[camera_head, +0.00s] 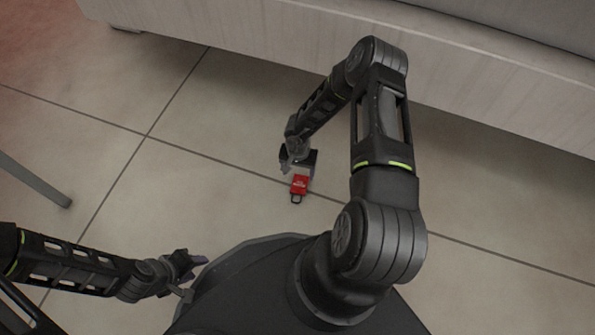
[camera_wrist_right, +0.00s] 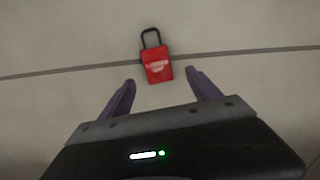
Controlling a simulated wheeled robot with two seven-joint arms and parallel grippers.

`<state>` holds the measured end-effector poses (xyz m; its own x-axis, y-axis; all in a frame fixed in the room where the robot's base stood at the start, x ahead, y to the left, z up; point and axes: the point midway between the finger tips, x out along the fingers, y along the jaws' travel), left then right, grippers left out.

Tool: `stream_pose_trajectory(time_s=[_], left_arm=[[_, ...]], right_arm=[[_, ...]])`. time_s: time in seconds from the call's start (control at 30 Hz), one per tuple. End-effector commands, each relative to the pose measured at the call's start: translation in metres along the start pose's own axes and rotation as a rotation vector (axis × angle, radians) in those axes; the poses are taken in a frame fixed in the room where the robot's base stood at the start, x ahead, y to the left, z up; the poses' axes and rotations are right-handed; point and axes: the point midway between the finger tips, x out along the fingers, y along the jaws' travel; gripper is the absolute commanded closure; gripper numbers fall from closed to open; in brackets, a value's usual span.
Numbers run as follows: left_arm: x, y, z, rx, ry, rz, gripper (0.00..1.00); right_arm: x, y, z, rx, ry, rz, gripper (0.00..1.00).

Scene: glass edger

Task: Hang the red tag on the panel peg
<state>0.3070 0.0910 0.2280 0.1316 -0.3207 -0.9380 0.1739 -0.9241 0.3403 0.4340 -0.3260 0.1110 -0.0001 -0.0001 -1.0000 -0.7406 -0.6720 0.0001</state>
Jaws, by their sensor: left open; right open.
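The red tag (camera_head: 299,185) is a small red body with a dark loop, and it lies on the tiled floor in front of my base. In the right wrist view the red tag (camera_wrist_right: 158,66) lies just beyond the fingertips, roughly midway between them, with its dark loop pointing away. My right gripper (camera_head: 298,172) is right by the tag; in the wrist view its fingers (camera_wrist_right: 160,77) are apart with nothing held. My left gripper (camera_head: 197,262) is open and empty at the lower left, away from the tag. The panel peg is not in view.
A pale wooden couch-like base (camera_head: 300,50) runs along the back, behind my right arm. A grey metal leg (camera_head: 38,182) stands at the left edge. The tiled floor (camera_head: 215,135) around the tag is clear.

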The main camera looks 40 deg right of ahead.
Motion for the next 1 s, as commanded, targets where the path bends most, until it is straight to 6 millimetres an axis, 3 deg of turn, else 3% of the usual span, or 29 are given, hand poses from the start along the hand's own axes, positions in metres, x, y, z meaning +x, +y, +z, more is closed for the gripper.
stream_pose_trajectory(time_s=[0.27, 0.47, 0.57, 0.77, 0.9, 1.0], left_arm=[[0.0, 0.0, 0.0, 0.0, 0.0, 0.0, 0.59], [0.0, 0.0, 0.0, 0.0, 0.0, 0.0, 0.59], [0.0, 0.0, 0.0, 0.0, 0.0, 0.0, 0.59], [0.0, 0.0, 0.0, 0.0, 0.0, 0.0, 0.59], [0.0, 0.0, 0.0, 0.0, 0.0, 0.0, 0.59], [0.0, 0.0, 0.0, 0.0, 0.0, 0.0, 0.59]], right_arm=[[-0.002, -0.002, 0.004, -0.015, 0.007, 0.001, 0.28], [-0.017, -0.02, 0.028, -0.131, 0.066, -0.008, 0.28], [-0.031, -0.037, 0.055, -0.232, 0.105, -0.044, 0.28], [-0.07, -0.068, 0.141, -0.449, 0.111, -0.193, 0.28], [-0.096, -0.071, 0.208, -0.562, 0.039, -0.292, 0.28], [-0.109, -0.067, 0.241, -0.608, -0.011, -0.333, 0.28]])
